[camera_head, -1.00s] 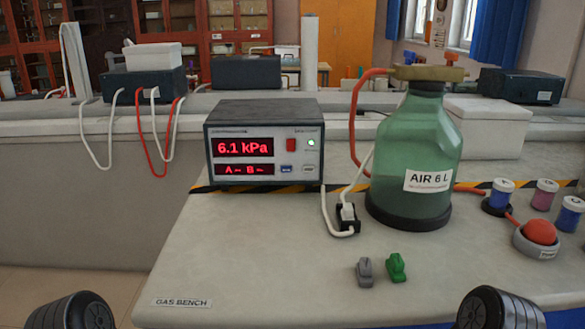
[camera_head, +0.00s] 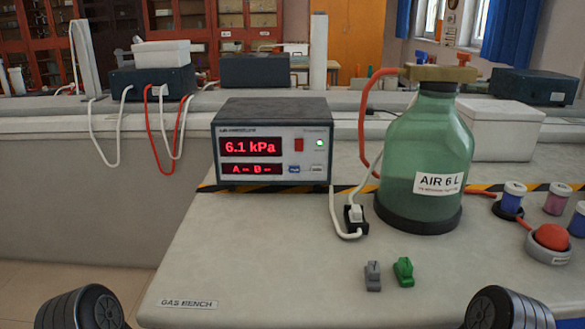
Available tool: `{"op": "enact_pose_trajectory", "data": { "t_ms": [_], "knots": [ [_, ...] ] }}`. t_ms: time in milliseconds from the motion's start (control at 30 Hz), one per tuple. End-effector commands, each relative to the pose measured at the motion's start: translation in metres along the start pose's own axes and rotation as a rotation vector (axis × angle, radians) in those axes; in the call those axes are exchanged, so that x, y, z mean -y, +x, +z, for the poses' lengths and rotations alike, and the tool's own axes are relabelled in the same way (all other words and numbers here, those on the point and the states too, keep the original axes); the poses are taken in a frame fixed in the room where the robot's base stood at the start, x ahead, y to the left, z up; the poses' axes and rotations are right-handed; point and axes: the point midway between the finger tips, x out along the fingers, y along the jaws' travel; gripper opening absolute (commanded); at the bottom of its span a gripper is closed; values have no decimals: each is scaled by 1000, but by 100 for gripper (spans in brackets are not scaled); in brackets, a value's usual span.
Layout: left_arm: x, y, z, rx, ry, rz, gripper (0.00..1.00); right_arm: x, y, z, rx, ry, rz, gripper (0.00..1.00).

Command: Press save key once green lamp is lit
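The pressure meter (camera_head: 272,150) is a grey box with a dark top on the bench. Its upper red display (camera_head: 250,147) reads 6.1 kPa; its lower display (camera_head: 251,169) shows A and B with dashes. A small round lamp (camera_head: 319,142) at the upper right of its front glows green. Below it are a blue key (camera_head: 294,169) and a pale key (camera_head: 317,168); their labels are too small to read, so I cannot tell which is save. Dark rounded parts of my arms show at both lower corners, but neither gripper is visible.
A green bottle (camera_head: 427,155) marked AIR 6 L stands right of the meter. A socket with white cable (camera_head: 354,215) lies between them. Grey (camera_head: 373,276) and green (camera_head: 403,271) clips lie in front. The bench's (camera_head: 250,245) front left is clear.

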Motion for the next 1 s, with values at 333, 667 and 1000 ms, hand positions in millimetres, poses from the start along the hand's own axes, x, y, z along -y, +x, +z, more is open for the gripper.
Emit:
{"op": "enact_pose_trajectory", "data": {
  "t_ms": [333, 667, 1000],
  "knots": [
    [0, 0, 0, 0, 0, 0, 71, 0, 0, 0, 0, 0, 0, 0],
    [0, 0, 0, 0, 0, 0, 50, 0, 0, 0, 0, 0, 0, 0],
    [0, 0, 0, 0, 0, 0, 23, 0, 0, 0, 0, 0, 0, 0]
  ]
}}
